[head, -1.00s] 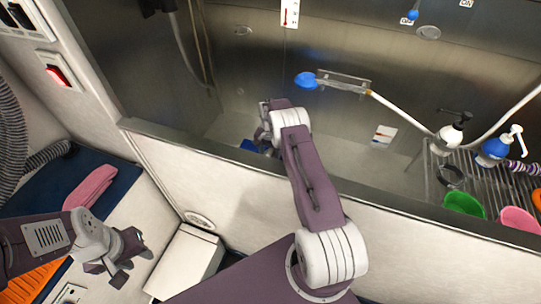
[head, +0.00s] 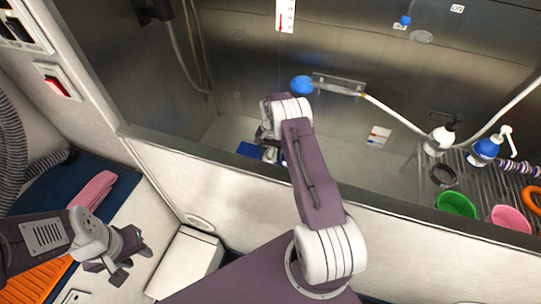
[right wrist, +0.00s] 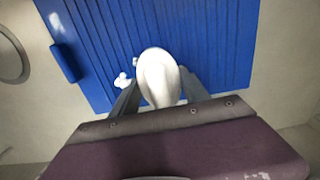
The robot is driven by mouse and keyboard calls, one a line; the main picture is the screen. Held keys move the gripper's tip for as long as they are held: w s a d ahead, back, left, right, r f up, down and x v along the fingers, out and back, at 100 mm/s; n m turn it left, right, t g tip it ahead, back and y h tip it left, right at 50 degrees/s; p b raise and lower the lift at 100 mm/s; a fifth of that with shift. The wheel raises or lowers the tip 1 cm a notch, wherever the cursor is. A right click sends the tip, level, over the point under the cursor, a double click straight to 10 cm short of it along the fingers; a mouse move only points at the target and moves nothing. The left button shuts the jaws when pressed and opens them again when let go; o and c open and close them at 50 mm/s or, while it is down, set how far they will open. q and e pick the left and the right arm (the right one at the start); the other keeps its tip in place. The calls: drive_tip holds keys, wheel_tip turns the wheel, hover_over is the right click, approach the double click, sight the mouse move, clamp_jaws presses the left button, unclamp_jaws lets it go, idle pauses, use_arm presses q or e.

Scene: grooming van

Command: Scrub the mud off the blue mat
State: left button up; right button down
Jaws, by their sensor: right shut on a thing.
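The blue mat (right wrist: 205,45) lies on the tub floor, ribbed, with a tab-like blue block at its left edge in the right wrist view. In the head view only a corner of the mat (head: 248,150) shows behind my right arm. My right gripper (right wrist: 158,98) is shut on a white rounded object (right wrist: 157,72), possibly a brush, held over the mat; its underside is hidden. White patches (right wrist: 58,25) show on the mat, one beside the held object. I see no clear brown mud. My left gripper (head: 125,256) looks open and empty, outside the tub.
The tub wall's front rim (head: 230,166) runs beneath my right arm. A rack (head: 470,175) at right holds bottles and green and pink bowls. A blue-headed shower (head: 302,85) hangs on the back wall. A pink towel (head: 94,190) lies at left, near an orange slatted thing (head: 40,285).

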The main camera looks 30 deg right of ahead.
drive_tip(key=shift+r+p, duration=1.7)
drive_tip(key=shift+r, duration=0.9)
